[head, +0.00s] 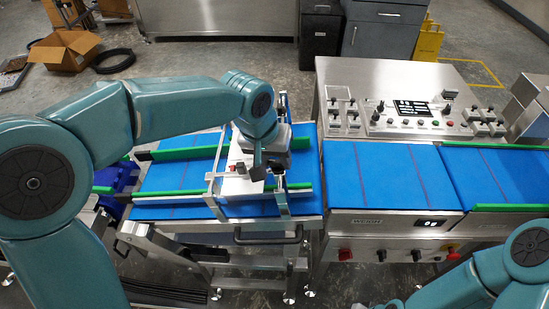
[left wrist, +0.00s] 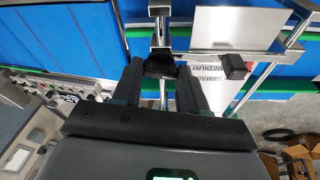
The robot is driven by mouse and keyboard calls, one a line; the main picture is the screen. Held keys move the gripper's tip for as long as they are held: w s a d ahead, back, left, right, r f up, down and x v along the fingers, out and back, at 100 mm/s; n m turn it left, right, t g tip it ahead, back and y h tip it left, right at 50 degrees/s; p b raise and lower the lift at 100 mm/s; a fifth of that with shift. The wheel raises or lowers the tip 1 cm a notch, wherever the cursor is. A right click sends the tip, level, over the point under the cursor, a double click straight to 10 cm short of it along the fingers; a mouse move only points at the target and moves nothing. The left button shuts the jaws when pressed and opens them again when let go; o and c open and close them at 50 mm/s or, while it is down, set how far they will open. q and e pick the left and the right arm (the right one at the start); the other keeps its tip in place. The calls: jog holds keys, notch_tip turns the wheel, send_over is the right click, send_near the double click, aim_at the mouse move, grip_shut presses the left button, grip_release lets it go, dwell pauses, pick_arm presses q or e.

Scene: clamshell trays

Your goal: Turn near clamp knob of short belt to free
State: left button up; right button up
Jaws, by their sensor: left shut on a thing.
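The short belt (head: 160,176) is a blue conveyor on a metal stand, with green side rails (head: 152,208) and a metal guide frame (head: 217,172) across it. My left gripper (head: 263,160) reaches down over the right part of this frame. In the left wrist view its two dark fingers (left wrist: 161,84) are shut on a black clamp knob (left wrist: 160,64) at a metal bar. A second black knob (left wrist: 234,66) stands apart to the right in that view. A label plate (left wrist: 205,72) reads "SMALL" and "MEDIUM". In the head view, my gripper hides the held knob. My right gripper is out of view.
To the right stands a second blue belt (head: 373,178) with a control panel (head: 408,110) behind it. A red knob (head: 345,254) and other controls sit on its front. An open cardboard box (head: 64,50) lies on the floor at back left.

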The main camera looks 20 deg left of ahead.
pick_arm(q)
jog(key=shift+n+y, duration=0.3)
jog(key=shift+n, duration=0.8)
jog(key=o, duration=1.1)
jog(key=shift+c, duration=0.2)
jog(key=shift+r, duration=0.1)
jog(key=v, duration=1.6)
jog(key=shift+w+p, duration=0.15)
jog(key=shift+p, duration=0.15)
jog(key=shift+d, duration=0.1)
